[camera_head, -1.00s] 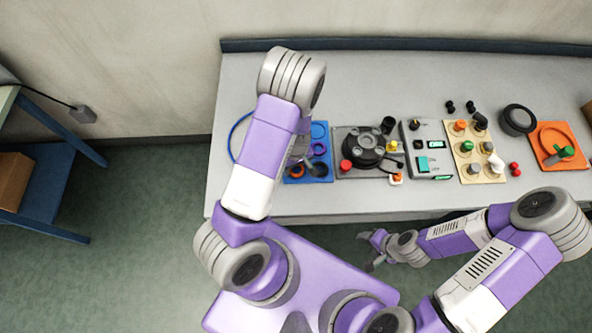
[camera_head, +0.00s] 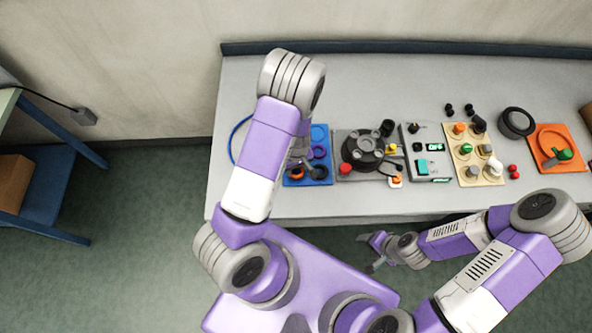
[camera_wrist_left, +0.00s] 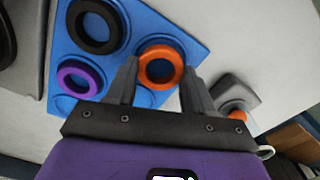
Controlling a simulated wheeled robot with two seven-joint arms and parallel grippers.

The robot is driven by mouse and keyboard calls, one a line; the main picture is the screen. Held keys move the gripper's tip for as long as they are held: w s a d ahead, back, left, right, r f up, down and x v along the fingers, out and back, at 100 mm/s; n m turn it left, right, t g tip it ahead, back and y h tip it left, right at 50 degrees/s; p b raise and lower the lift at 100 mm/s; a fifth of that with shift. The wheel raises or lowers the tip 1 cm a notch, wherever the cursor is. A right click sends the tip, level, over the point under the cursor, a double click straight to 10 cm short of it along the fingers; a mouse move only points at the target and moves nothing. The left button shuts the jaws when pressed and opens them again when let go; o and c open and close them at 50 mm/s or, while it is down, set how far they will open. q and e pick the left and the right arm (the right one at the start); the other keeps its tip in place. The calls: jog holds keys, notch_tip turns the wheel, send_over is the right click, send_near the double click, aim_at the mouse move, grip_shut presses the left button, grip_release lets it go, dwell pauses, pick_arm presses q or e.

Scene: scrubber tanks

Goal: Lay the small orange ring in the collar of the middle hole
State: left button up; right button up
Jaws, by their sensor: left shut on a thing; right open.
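The small orange ring (camera_wrist_left: 160,67) is between the two fingertips of my left gripper (camera_wrist_left: 159,70), over the near part of the blue tray (camera_wrist_left: 143,23) in the left wrist view. My left gripper is shut on this ring. In the head view the orange ring (camera_head: 296,173) shows small at the lower left of the blue tray (camera_head: 318,181), under my left gripper (camera_head: 299,163), partly covered by the arm. My right gripper (camera_head: 373,251) is open and empty, in front of the bench edge. I cannot clearly make out the collar of the middle hole.
The tray also carries a black ring (camera_wrist_left: 95,27) and a purple ring (camera_wrist_left: 80,78). To its right stand a dark round device (camera_head: 364,146) on a grey plate, a grey switch panel (camera_head: 421,168) and a beige board (camera_head: 482,172). The bench (camera_head: 320,205) is clear along its front.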

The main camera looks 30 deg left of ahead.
pick_arm(q)
jog(key=shift+r+p, duration=1.7)
jog(key=shift+r, duration=0.4)
jog(key=shift+f, duration=0.1)
